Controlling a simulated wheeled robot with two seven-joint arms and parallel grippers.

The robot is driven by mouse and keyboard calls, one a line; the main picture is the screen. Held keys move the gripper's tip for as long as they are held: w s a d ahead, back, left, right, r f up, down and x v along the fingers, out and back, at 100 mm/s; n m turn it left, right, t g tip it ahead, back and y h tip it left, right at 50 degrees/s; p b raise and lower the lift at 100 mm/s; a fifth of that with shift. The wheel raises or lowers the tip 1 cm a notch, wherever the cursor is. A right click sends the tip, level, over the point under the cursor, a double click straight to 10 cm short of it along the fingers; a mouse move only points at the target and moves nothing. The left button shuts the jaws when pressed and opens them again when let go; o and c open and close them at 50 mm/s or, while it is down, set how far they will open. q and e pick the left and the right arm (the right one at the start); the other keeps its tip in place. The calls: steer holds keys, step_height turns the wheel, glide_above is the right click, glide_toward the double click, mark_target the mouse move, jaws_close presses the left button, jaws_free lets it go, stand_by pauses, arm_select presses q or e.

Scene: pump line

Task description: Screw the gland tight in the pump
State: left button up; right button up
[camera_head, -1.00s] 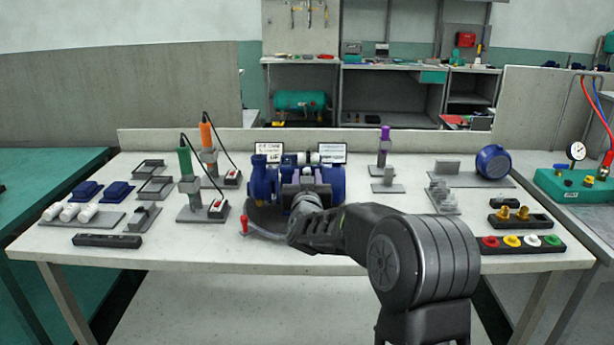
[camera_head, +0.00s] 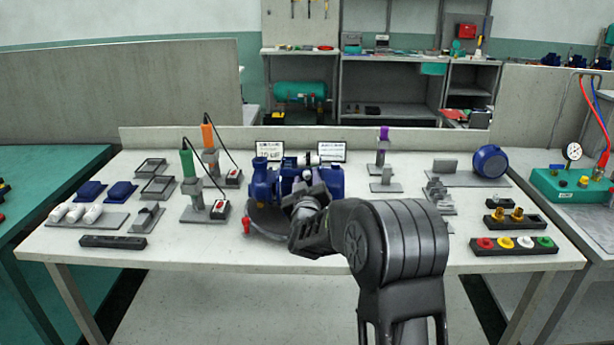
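The blue pump (camera_head: 262,183) stands near the middle of the table, on a dark round base (camera_head: 262,219) with a red-handled lever (camera_head: 246,225). A white part shows at the top of the pump. My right arm reaches in from the front, and my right gripper (camera_head: 306,192) is at the front of the pump. The wrist covers the pump's front middle and most of the fingers. I cannot see the gland, nor whether the fingers are shut on anything. My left gripper is not in view.
Green and orange tools (camera_head: 187,162) with cables stand in holders left of the pump. Trays and blue and white parts lie at the left. A purple tool (camera_head: 384,133), grey blocks, a blue round cover (camera_head: 490,161) and a strip of coloured caps (camera_head: 514,245) are at the right.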

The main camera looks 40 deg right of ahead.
steer(key=shift+r+n+p, duration=0.15)
steer(key=shift+n+p, duration=0.3)
steer(key=shift+n, duration=0.35)
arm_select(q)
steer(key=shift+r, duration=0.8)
arm_select(e)
steer(key=shift+n, duration=0.4)
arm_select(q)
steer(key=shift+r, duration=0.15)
arm_select(e)
steer(key=shift+s+f, duration=0.1)
steer(key=shift+f, duration=0.15)
steer(key=shift+c, duration=0.4)
